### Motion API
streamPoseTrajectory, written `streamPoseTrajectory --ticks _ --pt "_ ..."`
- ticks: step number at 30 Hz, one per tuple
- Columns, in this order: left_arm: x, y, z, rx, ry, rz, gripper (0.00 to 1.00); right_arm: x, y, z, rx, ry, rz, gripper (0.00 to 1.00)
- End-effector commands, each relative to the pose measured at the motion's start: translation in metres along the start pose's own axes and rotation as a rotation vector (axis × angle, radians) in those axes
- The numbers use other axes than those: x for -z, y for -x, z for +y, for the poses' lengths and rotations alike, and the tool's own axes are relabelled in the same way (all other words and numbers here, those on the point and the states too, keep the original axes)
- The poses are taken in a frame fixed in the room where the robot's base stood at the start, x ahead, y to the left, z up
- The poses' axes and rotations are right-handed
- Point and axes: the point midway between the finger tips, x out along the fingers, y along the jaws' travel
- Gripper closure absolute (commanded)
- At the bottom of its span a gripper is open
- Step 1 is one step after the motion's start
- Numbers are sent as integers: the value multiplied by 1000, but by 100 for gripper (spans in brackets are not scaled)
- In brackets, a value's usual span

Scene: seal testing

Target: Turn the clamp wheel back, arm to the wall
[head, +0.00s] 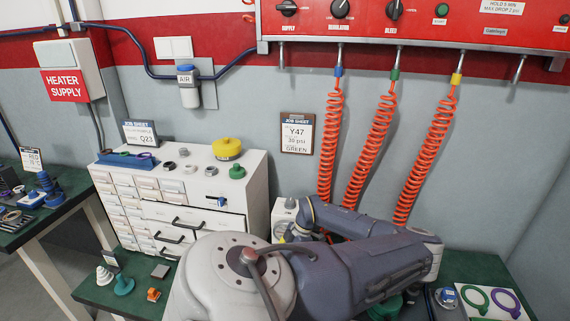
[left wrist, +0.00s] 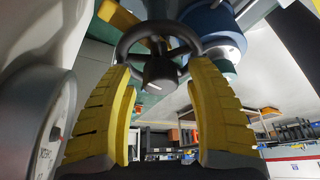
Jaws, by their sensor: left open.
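The clamp wheel (left wrist: 160,70), a dark ring with spokes and a thick hub, is at the top middle of the left wrist view. My left gripper (left wrist: 161,76) is open, with one yellow finger on each side of the hub, near the lower part of the rim. I cannot tell whether the fingers touch it. A yellow bar (left wrist: 116,15) shows behind the wheel at upper left; I cannot tell if it is the clamp arm. In the head view my arm hides the wheel and my gripper. My right gripper is in neither view.
A round gauge (left wrist: 42,110) is close beside the left finger. A blue and grey cylinder (left wrist: 218,42) is behind the wheel at right. Orange coiled hoses (head: 371,140) hang behind my arm.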

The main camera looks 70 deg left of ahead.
Motion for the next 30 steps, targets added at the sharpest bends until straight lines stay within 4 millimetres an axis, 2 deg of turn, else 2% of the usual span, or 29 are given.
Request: streamPoseTrajectory --ticks 5,8,21,30 --pt "-2 5 0 0 -2 -3 45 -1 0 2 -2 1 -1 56" --pt "-2 15 0 0 -1 -5 45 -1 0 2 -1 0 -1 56" --pt "0 88 0 -1 0 -4 45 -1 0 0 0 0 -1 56" --pt "1 116 0 0 1 -1 45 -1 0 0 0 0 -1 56"
